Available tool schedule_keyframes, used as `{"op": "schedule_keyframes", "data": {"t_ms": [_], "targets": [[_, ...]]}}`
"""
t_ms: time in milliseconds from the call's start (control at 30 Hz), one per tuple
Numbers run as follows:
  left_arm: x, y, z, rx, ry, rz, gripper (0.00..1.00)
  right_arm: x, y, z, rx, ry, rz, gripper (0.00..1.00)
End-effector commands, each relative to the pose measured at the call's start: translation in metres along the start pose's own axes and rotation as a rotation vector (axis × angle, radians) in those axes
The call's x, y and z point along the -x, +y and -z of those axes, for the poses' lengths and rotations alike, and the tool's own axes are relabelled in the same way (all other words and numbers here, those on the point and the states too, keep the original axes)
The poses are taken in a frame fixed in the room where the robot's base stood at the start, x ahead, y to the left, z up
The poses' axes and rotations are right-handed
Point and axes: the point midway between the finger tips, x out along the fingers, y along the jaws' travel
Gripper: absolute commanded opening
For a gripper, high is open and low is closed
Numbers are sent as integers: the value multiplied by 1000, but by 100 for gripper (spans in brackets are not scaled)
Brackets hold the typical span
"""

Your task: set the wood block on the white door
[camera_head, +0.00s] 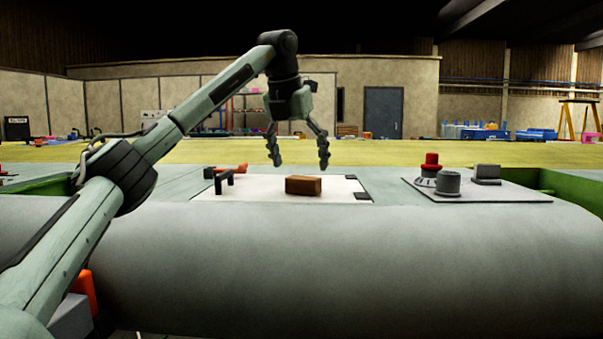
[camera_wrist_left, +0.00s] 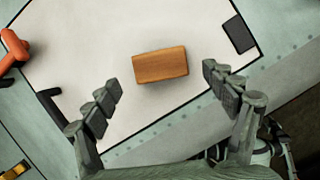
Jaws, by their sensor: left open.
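The brown wood block (camera_head: 303,185) lies flat on the white door (camera_head: 262,188), right of its middle in the head view. In the left wrist view the block (camera_wrist_left: 160,65) rests with bare white door (camera_wrist_left: 90,45) around it. My left gripper (camera_head: 298,163) is open and empty above the block, fingers pointing down. In the left wrist view its fingertips (camera_wrist_left: 158,92) are spread to either side, apart from the block. My right gripper is not in view.
On the right, a grey plate (camera_head: 485,194) bears a red-topped knob (camera_head: 431,163), a grey cylinder (camera_head: 448,184) and a dark block (camera_head: 486,174). A rounded grey-green edge runs along the front.

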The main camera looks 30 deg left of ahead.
Motion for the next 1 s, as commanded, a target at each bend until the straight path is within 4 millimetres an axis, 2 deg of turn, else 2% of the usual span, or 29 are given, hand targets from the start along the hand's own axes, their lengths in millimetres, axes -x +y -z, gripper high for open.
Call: {"op": "schedule_keyframes", "data": {"t_ms": [33, 200, 400, 633, 867, 1000], "targets": [[14, -1, -1, -1, -5, 1, 84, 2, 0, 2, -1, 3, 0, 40], [51, -1, -1, -2, -4, 1, 84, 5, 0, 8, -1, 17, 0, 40], [79, 0, 0, 0, -1, 0, 84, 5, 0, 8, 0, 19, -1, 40], [88, -1, 0, -2, 0, 0, 84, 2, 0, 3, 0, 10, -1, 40], [88, 0, 0, -2, 0, 0, 84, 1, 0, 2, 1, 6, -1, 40], [81, 0, 0, -2, 1, -1, 84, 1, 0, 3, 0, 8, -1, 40]]}}
